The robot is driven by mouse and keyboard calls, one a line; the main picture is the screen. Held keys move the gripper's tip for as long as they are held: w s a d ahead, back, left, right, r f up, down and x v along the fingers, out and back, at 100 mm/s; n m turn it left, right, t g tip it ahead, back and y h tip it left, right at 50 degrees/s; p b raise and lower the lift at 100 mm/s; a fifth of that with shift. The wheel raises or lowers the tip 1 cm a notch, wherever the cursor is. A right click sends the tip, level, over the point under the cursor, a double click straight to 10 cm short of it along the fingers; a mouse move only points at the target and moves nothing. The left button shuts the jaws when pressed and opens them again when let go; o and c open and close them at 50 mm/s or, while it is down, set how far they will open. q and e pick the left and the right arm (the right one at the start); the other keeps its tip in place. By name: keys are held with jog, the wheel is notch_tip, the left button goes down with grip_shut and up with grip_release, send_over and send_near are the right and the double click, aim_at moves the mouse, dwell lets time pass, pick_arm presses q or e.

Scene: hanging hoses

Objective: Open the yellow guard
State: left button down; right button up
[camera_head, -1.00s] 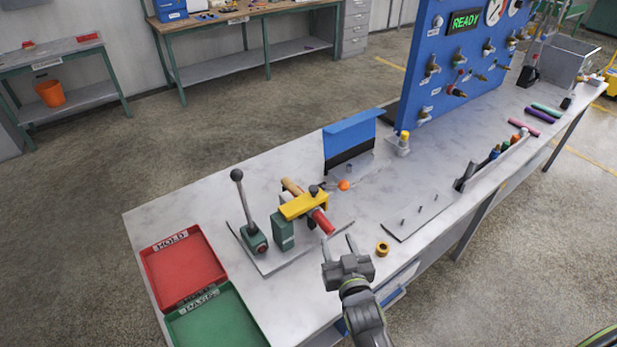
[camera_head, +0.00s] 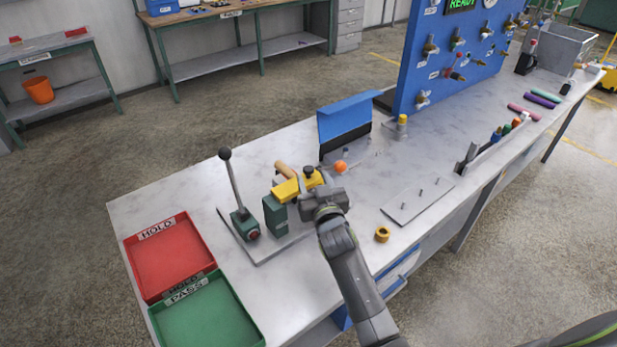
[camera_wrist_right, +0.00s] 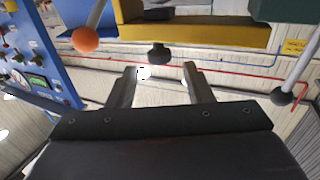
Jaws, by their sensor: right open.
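The yellow guard (camera_head: 287,189) sits on the green block (camera_head: 275,215) of the bench fixture. It also shows as a yellow bar across the top of the right wrist view (camera_wrist_right: 195,33). A black knob (camera_wrist_right: 159,53) hangs from the guard in that view. My right gripper (camera_head: 316,188) is open at the guard's right end; its fingertips (camera_wrist_right: 160,76) lie to either side of the knob's line, just short of it, and nothing is between them. In the head view the gripper covers the red end of the part under the guard. My left gripper is not in view.
A lever (camera_head: 234,185) with a black ball stands left of the guard. An orange ball (camera_head: 341,166) and a blue-topped shield (camera_head: 345,118) are behind. A red tray (camera_head: 133,262) and green tray (camera_head: 160,325) lie at left. A brass ring (camera_head: 382,234) lies at right.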

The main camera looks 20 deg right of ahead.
aim_at(310, 173)
jog(key=w+b, duration=0.1)
jog(key=w, duration=0.1)
jog(key=w+b, duration=0.1)
jog(key=w, duration=0.1)
jog(key=shift+d+f, duration=0.1)
jog(key=shift+f, duration=0.1)
jog(key=shift+w+r, duration=0.15)
jog(key=shift+w, duration=0.5)
grip_shut()
